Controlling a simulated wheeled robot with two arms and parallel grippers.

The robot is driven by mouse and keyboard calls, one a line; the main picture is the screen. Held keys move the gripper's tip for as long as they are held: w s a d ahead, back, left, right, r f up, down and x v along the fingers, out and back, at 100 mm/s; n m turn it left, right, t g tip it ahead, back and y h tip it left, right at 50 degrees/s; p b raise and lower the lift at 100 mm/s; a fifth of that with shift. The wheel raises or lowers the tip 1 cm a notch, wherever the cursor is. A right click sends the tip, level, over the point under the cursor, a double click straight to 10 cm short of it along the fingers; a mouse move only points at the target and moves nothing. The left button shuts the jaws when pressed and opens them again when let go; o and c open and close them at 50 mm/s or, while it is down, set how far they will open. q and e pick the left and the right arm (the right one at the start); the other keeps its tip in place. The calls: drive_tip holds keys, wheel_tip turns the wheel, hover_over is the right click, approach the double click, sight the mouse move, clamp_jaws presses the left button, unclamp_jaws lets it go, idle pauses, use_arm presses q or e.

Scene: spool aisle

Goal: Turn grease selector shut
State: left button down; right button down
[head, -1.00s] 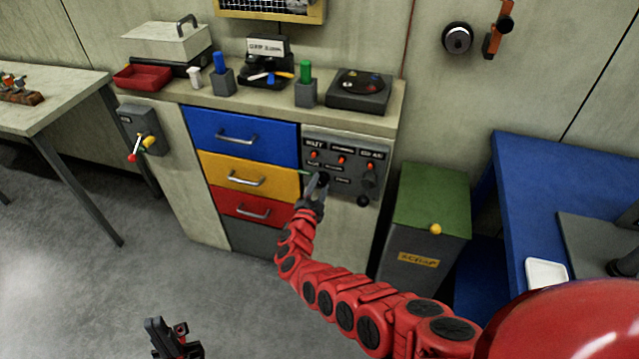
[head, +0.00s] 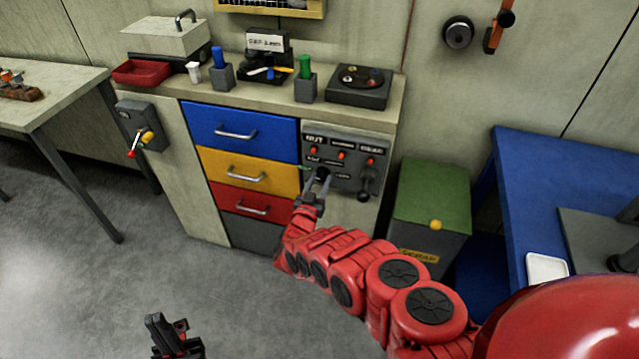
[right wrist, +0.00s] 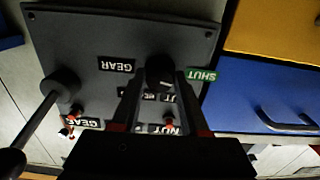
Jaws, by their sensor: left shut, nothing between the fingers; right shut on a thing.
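The grease selector is a dark round knob (right wrist: 160,70) on the grey control panel (right wrist: 95,50). In the right wrist view a green label reading SHUT (right wrist: 201,75) sits just right of it. My right gripper (right wrist: 161,84) is shut on this knob, one finger on each side. In the head view my right gripper (head: 322,180) reaches the lower left of the panel (head: 345,142), and the knob is largely hidden by its fingers. My left gripper (head: 172,335) is shut and empty at the bottom, over the floor, well away from the panel.
A black-balled lever (head: 364,190) sticks out of the panel right of the selector. Blue, yellow and red drawers (head: 240,135) lie to the left. A green-lidded scrap bin (head: 432,190) stands to the right, with a blue table (head: 520,200) beyond it.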

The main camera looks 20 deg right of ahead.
drive_tip(key=shift+f+n+b, duration=0.15)
drive_tip(key=shift+n+b, duration=0.2)
drive_tip(key=shift+n, duration=0.55)
drive_tip(key=shift+c, duration=2.1)
unclamp_jaws()
drive_tip(key=shift+s, duration=0.1)
drive_tip(key=p+v, duration=0.5)
drive_tip(key=v, duration=1.2)
drive_tip(key=shift+a, duration=0.2)
drive_tip(key=shift+s, duration=0.1)
